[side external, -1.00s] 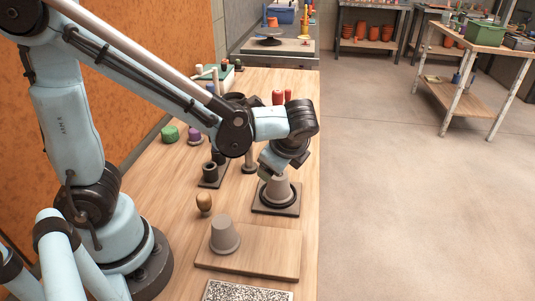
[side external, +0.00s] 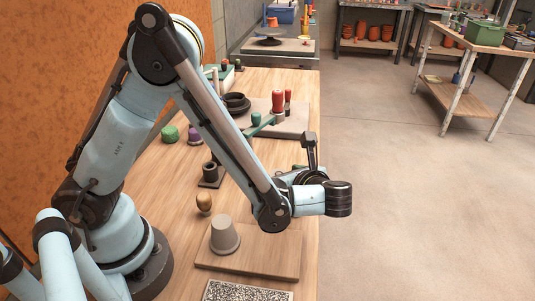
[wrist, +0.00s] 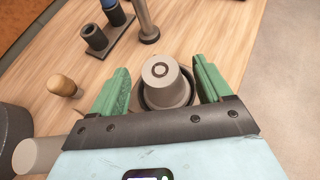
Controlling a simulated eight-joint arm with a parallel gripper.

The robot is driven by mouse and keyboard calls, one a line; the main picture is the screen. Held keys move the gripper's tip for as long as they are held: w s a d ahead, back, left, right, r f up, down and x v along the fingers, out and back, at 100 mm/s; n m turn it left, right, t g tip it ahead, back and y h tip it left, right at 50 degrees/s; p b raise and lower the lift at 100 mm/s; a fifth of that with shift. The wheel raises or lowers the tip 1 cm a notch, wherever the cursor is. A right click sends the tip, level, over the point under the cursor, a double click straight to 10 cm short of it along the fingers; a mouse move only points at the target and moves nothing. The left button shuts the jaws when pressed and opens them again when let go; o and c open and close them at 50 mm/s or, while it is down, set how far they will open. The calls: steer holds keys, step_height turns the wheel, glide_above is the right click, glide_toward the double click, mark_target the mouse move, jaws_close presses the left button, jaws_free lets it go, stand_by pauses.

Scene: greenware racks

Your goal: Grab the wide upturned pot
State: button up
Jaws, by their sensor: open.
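In the wrist view an upturned grey-beige pot (wrist: 165,85) with a ringed base on top shows between my fingers, a dark ring around its lower part. My gripper (wrist: 160,64) is open, its green fingers on either side of this pot with a gap at each. I cannot tell how far down they reach. A second upturned pot (side external: 225,236) stands on a wooden board (side external: 268,250); part of it shows at the wrist view's lower left (wrist: 38,155). Which pot is wider is unclear.
A brown wooden knob (side external: 204,202) stands behind the board. A dark holder with cylinders (side external: 210,176) and a slim metal post (wrist: 148,25) stand near the first pot. A tray with red-handled tools (side external: 278,105) lies farther back. The bench ends on the right.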

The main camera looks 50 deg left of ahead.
steer(key=x, duration=0.4)
steer(key=shift+a, duration=0.1)
steer(key=shift+c, duration=0.3)
steer(key=c, duration=1.1)
steer(key=shift+c, duration=0.2)
steer(key=shift+r, duration=0.1)
